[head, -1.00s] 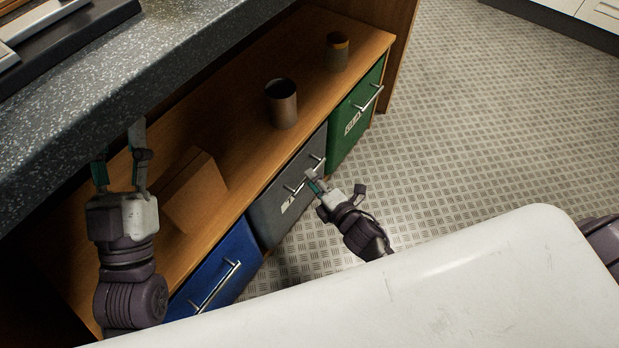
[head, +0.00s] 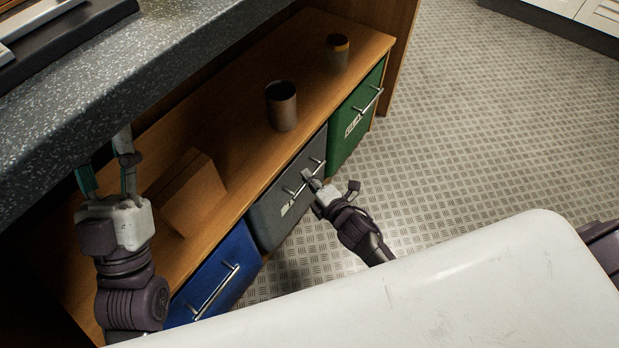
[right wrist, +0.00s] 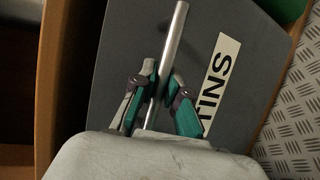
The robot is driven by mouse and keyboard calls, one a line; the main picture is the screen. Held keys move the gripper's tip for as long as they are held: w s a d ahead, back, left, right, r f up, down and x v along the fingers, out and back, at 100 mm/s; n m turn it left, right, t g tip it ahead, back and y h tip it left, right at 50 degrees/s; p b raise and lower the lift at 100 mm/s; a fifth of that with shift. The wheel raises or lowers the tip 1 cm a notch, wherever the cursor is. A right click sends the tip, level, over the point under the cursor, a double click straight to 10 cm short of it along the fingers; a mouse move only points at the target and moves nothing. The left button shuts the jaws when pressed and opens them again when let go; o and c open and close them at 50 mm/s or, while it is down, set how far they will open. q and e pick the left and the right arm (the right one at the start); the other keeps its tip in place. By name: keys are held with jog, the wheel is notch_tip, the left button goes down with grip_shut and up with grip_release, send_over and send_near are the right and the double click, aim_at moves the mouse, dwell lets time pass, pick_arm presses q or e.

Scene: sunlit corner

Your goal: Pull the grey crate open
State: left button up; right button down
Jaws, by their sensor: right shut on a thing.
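The grey crate (head: 273,212) sits in the low wooden unit between the blue and green crates, its front level with theirs. It has a metal bar handle and a white label, partly readable as "TINS" in the right wrist view (right wrist: 222,75). My right gripper (head: 309,178) is at the crate's front. In the right wrist view its fingers (right wrist: 158,95) are on either side of the bar handle (right wrist: 172,45), shut on it. My left gripper (head: 104,155) is open and empty, under the counter edge at the left, away from the grey crate.
The blue crate (head: 212,280) and green crate (head: 352,125) flank the grey one. On the wooden top (head: 235,140) stand a brown cup (head: 282,108), another cup (head: 337,55) and a cardboard box (head: 192,195). The speckled counter (head: 120,75) overhangs. The patterned floor (head: 470,130) is clear.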

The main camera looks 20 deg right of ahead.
jog(key=shift+s, duration=0.1)
jog(key=shift+s+d, duration=0.2)
pick_arm(q)
jog(key=w+f+g+y+p, duration=0.1)
jog(key=f+g, duration=0.2)
jog(key=f, duration=0.1)
jog(key=w+f+g+y+p, duration=0.1)
jog(key=w+f+g, duration=0.1)
jog(key=f, duration=0.3)
jog(key=w+f+g+y+p, duration=0.1)
jog(key=w+f+g, duration=0.1)
jog(key=f+g, duration=0.2)
jog(key=shift+a+f+g+y+p, duration=0.35)
jog(key=shift+a+g+y+p, duration=0.05)
pick_arm(e)
jog(key=s+d, duration=1.4)
jog(key=s, duration=0.4)
jog(key=shift+s+d, duration=0.2)
jog(key=shift+s, duration=0.05)
jog(key=c, duration=1.2)
grip_release()
jog(key=v, duration=1.2)
jog(key=shift+a, duration=0.1)
